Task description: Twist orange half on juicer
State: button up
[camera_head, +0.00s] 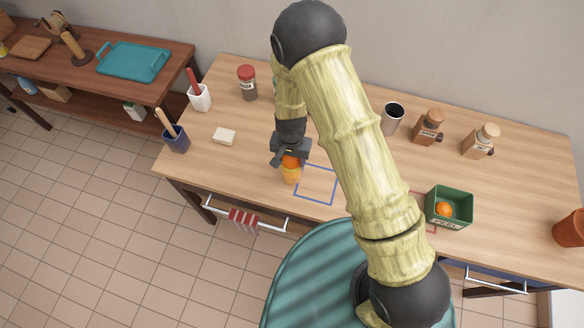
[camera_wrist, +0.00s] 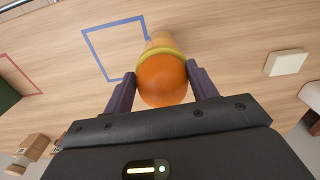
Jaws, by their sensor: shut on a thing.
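The orange half (camera_head: 291,162) sits between the fingers of my gripper (camera_head: 290,157), which is shut on it. In the wrist view its rounded orange side (camera_wrist: 163,80) faces the camera, with a finger on each side. The yellow-orange juicer (camera_head: 290,177) stands on the table directly under the orange half, just left of a blue square outline. The contact face itself is hidden.
A green crate (camera_head: 449,222) holding another orange piece (camera_head: 443,209) stands at the right. A pale block (camera_head: 224,136), a navy utensil pot (camera_head: 177,142) and a white utensil pot (camera_head: 200,102) stand at the left. Jars and a dark cup (camera_head: 392,119) stand at the back.

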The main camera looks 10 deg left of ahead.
jog(key=m, duration=0.4)
jog(key=shift+m+p, duration=0.3)
jog(key=shift+p, duration=0.05)
jog(key=n, duration=0.4)
jog(key=shift+f+n+b, duration=0.1)
jog(key=shift+n+b, duration=0.25)
jog(key=shift+n, duration=0.05)
jog(key=n, duration=0.4)
jog(key=shift+n, duration=0.3)
jog(key=m, duration=0.4)
jog(key=shift+m, duration=0.4)
